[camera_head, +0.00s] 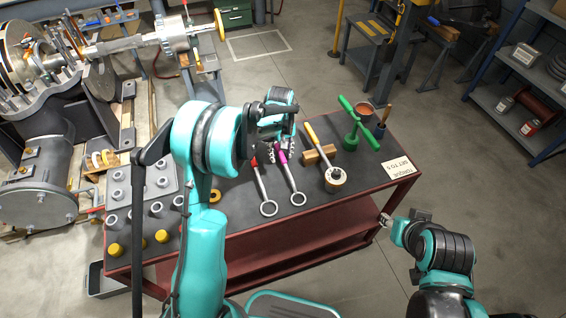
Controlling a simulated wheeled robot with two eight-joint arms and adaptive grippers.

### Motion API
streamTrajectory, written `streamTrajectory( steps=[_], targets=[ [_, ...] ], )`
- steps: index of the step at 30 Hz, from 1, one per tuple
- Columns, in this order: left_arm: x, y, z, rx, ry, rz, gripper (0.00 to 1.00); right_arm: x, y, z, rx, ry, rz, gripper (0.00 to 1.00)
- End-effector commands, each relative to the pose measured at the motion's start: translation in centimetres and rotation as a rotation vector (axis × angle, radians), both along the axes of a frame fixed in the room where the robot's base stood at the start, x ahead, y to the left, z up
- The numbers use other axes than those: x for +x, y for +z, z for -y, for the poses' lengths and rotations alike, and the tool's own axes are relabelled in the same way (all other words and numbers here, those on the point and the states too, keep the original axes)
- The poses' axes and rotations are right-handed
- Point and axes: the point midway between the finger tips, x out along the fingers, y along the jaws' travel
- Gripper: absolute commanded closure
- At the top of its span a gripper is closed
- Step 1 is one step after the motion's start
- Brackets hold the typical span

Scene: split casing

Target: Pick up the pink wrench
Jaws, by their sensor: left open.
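The pink wrench (289,175) lies on the dark top of the red workbench (330,195). Its ring end points towards me and its pink part lies at the far end. My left gripper (282,150) is open over the far, pink end of the wrench. The gripper and my arm hide part of that end, and I cannot tell whether the fingers touch it. My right gripper (385,219) is low beside the bench's right edge, away from the wrench. It is too small to tell its opening.
A red wrench (263,190) lies close to the left. To the right are a yellow-handled tool (318,148) by a wooden block, and a green T-handled tool (352,130). A grey socket tray (142,185) sits left. A sign (398,167) marks the bench's right edge.

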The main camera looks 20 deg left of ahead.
Motion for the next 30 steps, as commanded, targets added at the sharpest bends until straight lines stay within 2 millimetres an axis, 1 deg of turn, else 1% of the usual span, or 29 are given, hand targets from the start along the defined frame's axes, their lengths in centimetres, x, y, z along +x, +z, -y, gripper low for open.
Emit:
streamTrajectory(
  steps=[3, 4, 5, 6, 8, 9, 19, 22, 26, 30],
  targets=[
    [0.0, 0.1, 0.0, 0.000, 0.000, 0.000, 0.59, 0.0, 0.1, 0.0, 0.000, 0.000, 0.000, 0.60],
    [0.0, 0.1, 0.0, 0.000, 0.000, 0.000, 0.61, 0.0, 0.1, 0.0, 0.000, 0.000, 0.000, 0.60],
    [0.0, 0.1, 0.0, 0.000, 0.000, 0.000, 0.69, 0.0, 0.1, 0.0, 0.000, 0.000, 0.000, 0.60],
    [0.0, 0.1, 0.0, 0.000, 0.000, 0.000, 0.80, 0.0, 0.1, 0.0, 0.000, 0.000, 0.000, 0.60],
    [0.0, 0.1, 0.0, 0.000, 0.000, 0.000, 0.96, 0.0, 0.1, 0.0, 0.000, 0.000, 0.000, 0.60],
    [0.0, 0.1, 0.0, 0.000, 0.000, 0.000, 1.00, 0.0, 0.1, 0.0, 0.000, 0.000, 0.000, 0.60],
    [0.0, 0.2, 0.0, 0.000, 0.000, 0.000, 1.00, 0.0, 0.1, 0.0, 0.000, 0.000, 0.000, 0.60],
    [0.0, 0.5, 0.0, 0.000, 0.000, 0.000, 1.00, 0.0, 0.3, 0.0, 0.000, 0.000, 0.000, 0.60],
    [0.0, 1.6, 0.0, 0.000, 0.000, 0.000, 1.00, 0.0, 0.8, 0.0, 0.000, 0.000, 0.000, 0.60],
    [0.0, 3.9, 0.0, 0.000, 0.000, 0.000, 1.00, 0.0, 1.7, 0.0, 0.000, 0.000, 0.000, 0.60]
  ],
)
